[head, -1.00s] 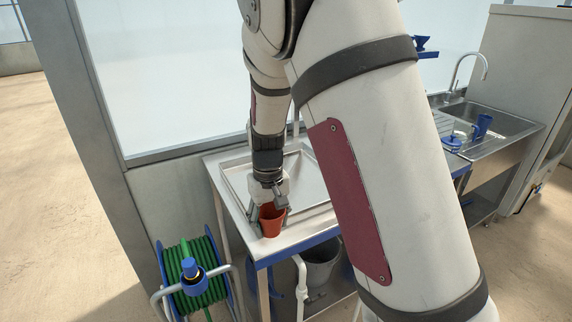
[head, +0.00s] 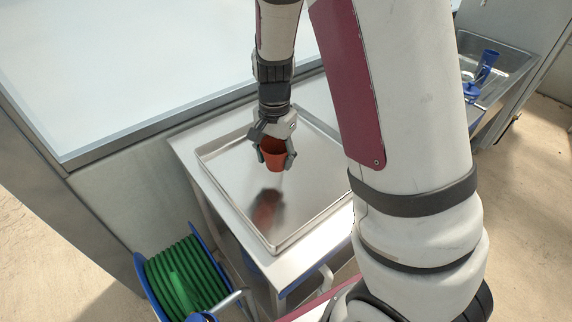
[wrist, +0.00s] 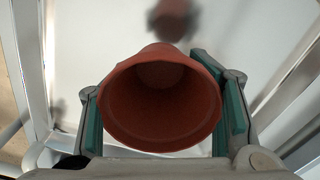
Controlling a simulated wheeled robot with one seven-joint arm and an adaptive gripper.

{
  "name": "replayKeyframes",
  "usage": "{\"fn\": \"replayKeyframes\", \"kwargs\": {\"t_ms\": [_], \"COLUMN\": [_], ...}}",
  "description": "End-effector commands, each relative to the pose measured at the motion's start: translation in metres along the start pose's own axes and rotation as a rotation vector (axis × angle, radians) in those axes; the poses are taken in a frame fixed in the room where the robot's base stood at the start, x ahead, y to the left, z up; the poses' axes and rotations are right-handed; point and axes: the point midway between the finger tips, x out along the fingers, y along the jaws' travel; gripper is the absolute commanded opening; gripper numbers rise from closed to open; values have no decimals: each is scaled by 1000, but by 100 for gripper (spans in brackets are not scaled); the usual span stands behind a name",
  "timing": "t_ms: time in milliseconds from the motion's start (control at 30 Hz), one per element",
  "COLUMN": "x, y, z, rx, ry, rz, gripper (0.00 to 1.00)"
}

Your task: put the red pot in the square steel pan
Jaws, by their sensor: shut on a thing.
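The red pot (head: 273,157) is a small terracotta-red tapered pot. My gripper (head: 276,150) is shut on it and holds it above the square steel pan (head: 228,172), apart from the pan's floor. The pan is a shallow shiny tray with a low rim, lying on a steel table; the pot's reflection shows in its floor. In the wrist view the pot (wrist: 160,105) sits between the green finger pads with its open mouth facing the camera. Part of the pan's right side is hidden behind my arm in the head view.
A green hose reel (head: 185,275) stands at the table's front left. A sink (head: 495,65) with a blue jug (head: 487,62) is at the far right. The pan floor looks empty.

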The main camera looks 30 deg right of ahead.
Motion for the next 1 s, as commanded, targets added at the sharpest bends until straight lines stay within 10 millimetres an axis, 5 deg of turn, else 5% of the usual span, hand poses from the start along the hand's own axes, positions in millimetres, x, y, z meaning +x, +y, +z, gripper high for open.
{"fn": "replayKeyframes", "kwargs": {"t_ms": [200,367,1000], "x": [5,6,20], "y": [14,10,-121], "z": [-1,-3,-35], "rx": [271,335,336], "ry": [0,1,1], "rz": [1,0,0], "gripper": [34,34,34]}}
